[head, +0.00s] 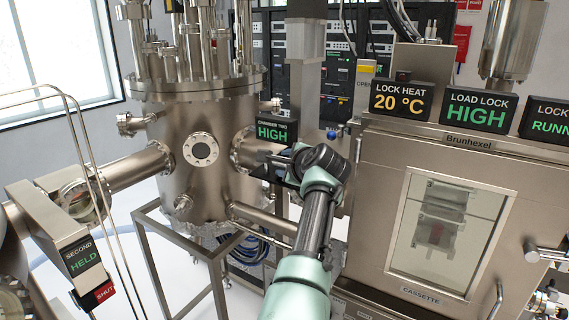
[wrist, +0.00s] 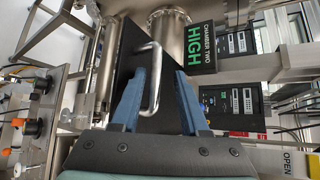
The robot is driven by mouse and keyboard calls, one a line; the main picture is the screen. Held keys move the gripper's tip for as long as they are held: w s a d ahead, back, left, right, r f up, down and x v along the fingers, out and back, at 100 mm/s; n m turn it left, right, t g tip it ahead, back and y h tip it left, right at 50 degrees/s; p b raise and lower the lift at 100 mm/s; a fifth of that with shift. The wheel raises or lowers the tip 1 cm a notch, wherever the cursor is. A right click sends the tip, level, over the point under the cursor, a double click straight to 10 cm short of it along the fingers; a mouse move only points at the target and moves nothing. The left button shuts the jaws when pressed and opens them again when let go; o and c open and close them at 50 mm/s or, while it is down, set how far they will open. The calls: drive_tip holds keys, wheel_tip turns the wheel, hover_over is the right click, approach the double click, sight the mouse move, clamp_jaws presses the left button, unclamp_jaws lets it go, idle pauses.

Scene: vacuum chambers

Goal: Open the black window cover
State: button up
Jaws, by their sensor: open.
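The black window cover (wrist: 128,62) is a dark flat plate in the wrist view, with a bent silver handle (wrist: 154,66) on its face. My gripper (wrist: 160,76) is open, with its two blue fingers on either side of the handle. I cannot tell whether either finger touches it. In the head view my gripper (head: 277,157) is at the right side of the large steel chamber (head: 205,145), just below the CHAMBER TWO HIGH sign (head: 271,132). There the cover is mostly hidden behind my gripper and arm.
The load lock box (head: 375,190) with its glass window stands close to the right of my arm. A steel tube (head: 265,221) runs below my gripper. A metal frame (head: 165,240) and a second vessel with a SHUT label (head: 104,292) are at the left.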

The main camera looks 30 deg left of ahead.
drive_tip(key=shift+s, duration=0.2)
drive_tip(key=shift+s+d+r+b, duration=0.15)
drive_tip(key=shift+s+d+b, duration=0.15)
drive_tip(key=shift+d+b, duration=0.35)
drive_tip(key=b+v, duration=0.6)
drive_tip(key=v, duration=0.5)
drive_tip(key=shift+r, duration=0.2)
drive_tip(key=shift+s, duration=0.1)
drive_tip(key=s+d+r+n+t+h+b, duration=0.1)
drive_tip(key=d+n+t+h+b, duration=0.1)
drive_tip(key=d+t, duration=0.3)
drive_tip(key=s+d+r+n+t+h+b, duration=0.1)
drive_tip(key=s+d+r+n+t+b, duration=0.1)
drive_tip(key=d, duration=0.5)
drive_tip(key=s+d+r+n+t+h+b, duration=0.1)
drive_tip(key=d+n+t+h+b, duration=0.2)
drive_tip(key=d, duration=0.4)
drive_tip(key=s+d+r+n+t+h+b, duration=0.1)
drive_tip(key=s+d+n+t, duration=0.1)
drive_tip(key=s, duration=0.4)
drive_tip(key=s+d+r+n+t+h+b, duration=0.1)
drive_tip(key=s+d+r+n+t, duration=0.1)
drive_tip(key=s, duration=0.5)
drive_tip(key=s+d+r+n+t+h+b, duration=0.1)
drive_tip(key=s+d+r+n+t+h, duration=0.1)
drive_tip(key=s, duration=0.4)
drive_tip(key=d+t, duration=0.1)
drive_tip(key=t, duration=0.1)
drive_tip(key=shift+s+d+t, duration=0.2)
drive_tip(key=shift+d+t, duration=0.2)
